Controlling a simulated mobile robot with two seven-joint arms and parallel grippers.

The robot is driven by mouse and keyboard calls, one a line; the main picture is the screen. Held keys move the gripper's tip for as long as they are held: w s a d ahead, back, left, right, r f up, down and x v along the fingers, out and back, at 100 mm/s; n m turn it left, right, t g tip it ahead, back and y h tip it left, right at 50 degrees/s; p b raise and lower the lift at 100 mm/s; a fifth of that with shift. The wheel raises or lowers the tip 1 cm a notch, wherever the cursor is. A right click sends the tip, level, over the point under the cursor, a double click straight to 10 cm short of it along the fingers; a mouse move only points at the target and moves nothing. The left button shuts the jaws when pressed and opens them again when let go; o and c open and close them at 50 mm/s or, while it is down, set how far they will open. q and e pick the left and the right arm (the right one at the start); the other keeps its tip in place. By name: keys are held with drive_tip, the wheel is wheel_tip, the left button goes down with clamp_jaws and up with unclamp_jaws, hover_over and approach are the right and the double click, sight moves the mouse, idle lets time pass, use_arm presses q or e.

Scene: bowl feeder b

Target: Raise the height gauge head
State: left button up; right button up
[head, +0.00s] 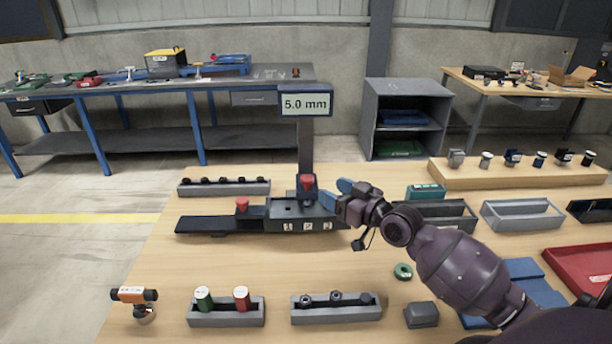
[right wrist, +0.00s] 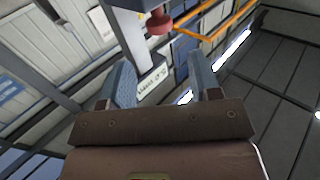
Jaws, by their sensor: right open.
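The height gauge stands on the table, with a dark upright column (head: 305,148) and a display (head: 305,102) reading 5.0 mm on top. Its head (head: 307,194) is low on the column, just above the base, and carries a red knob (head: 306,181). The knob also shows in the right wrist view (right wrist: 159,23), beyond the fingertips. My right gripper (head: 336,192) is open and empty, just right of the head, with its blue fingers pointing left toward it. It also shows in the right wrist view (right wrist: 163,72). My left gripper is not in view.
A dark base with numbered slots (head: 308,226) and a slide with a second red knob (head: 242,204) lie below and left. Grey trays (head: 227,317) stand in front, and a dark tray (head: 435,222) is behind my right forearm.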

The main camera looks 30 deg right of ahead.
sight(312, 180)
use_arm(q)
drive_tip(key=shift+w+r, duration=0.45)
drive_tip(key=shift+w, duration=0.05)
use_arm(e)
drive_tip(key=x, duration=0.9)
drive_tip(key=shift+s, duration=0.1)
